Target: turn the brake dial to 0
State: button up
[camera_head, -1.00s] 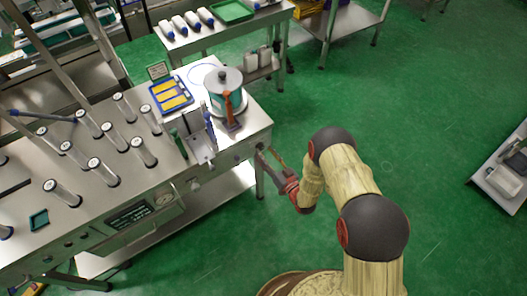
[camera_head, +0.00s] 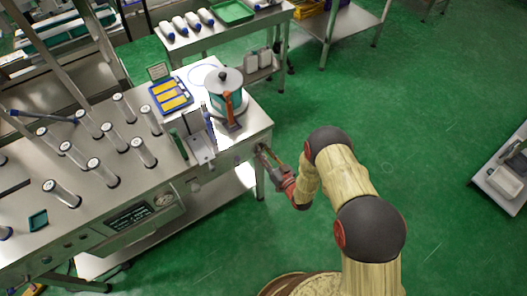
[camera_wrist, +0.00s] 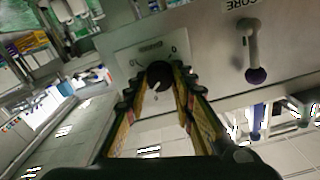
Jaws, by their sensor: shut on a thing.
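The brake dial (camera_wrist: 158,74) is a small dark round knob on a pale plate (camera_wrist: 128,62) with markings, on the front face of the metal machine. My gripper (camera_wrist: 160,84) has its two fingers on either side of the dial and is shut on it. The fingers hide part of the dial, and I cannot read where it points. In the head view my gripper (camera_head: 263,151) is at the right front corner of the machine's table (camera_head: 85,205), where the dial itself is too small to make out.
Beside the dial in the wrist view is a metal lever (camera_wrist: 252,45) with a dark purple knob, under a label ending in "CORE". A lidded pot (camera_head: 224,90) and a blue tray (camera_head: 170,94) stand on the table above.

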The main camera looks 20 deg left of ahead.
grip_shut()
jog(key=shift+n, duration=0.4)
jog(key=shift+f+m+b, duration=0.15)
jog(key=shift+m+b, duration=6.75)
jog(key=shift+m, duration=10.6)
